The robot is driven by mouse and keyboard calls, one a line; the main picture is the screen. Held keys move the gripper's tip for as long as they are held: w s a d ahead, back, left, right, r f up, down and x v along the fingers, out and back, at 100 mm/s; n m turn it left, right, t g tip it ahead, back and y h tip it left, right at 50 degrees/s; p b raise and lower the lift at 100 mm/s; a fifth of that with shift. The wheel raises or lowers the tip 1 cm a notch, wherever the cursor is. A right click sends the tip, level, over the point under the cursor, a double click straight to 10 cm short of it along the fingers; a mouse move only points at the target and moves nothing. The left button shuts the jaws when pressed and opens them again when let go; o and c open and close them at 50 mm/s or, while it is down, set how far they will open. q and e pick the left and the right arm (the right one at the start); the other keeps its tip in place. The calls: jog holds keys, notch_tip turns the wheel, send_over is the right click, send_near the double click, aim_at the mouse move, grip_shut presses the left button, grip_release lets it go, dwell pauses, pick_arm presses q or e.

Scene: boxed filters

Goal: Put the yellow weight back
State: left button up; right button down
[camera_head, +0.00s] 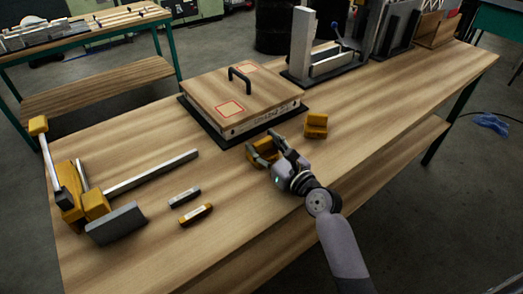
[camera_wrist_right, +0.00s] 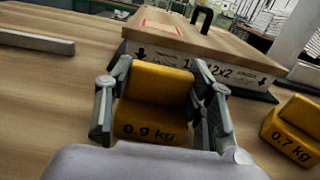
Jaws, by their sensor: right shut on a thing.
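My right gripper (camera_head: 278,150) is shut on a yellow weight (camera_head: 262,151) in front of the boxed filter. In the right wrist view the gripper (camera_wrist_right: 163,98) has a finger on each side of this weight (camera_wrist_right: 155,98), which is marked "0.9 kg". I cannot tell whether it touches the table. A second yellow weight (camera_head: 316,125), marked "0.7 kg" in the right wrist view (camera_wrist_right: 293,132), stands on the table to the right, apart from the gripper. My left gripper is not in view.
A wooden-lidded box (camera_head: 243,97) with a black handle sits on a dark base behind the gripper. A clamp (camera_head: 100,205) and two small bars (camera_head: 190,205) lie at the left. The table's front right is clear.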

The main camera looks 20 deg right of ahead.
jog(key=c, duration=1.2)
grip_release()
jog(key=shift+s+f, duration=0.1)
jog(key=shift+f, duration=0.05)
jog(key=o, duration=0.6)
jog(key=shift+c, duration=0.2)
jog(key=shift+s, duration=0.1)
jog(key=b+v, duration=0.1)
jog(key=v, duration=1.1)
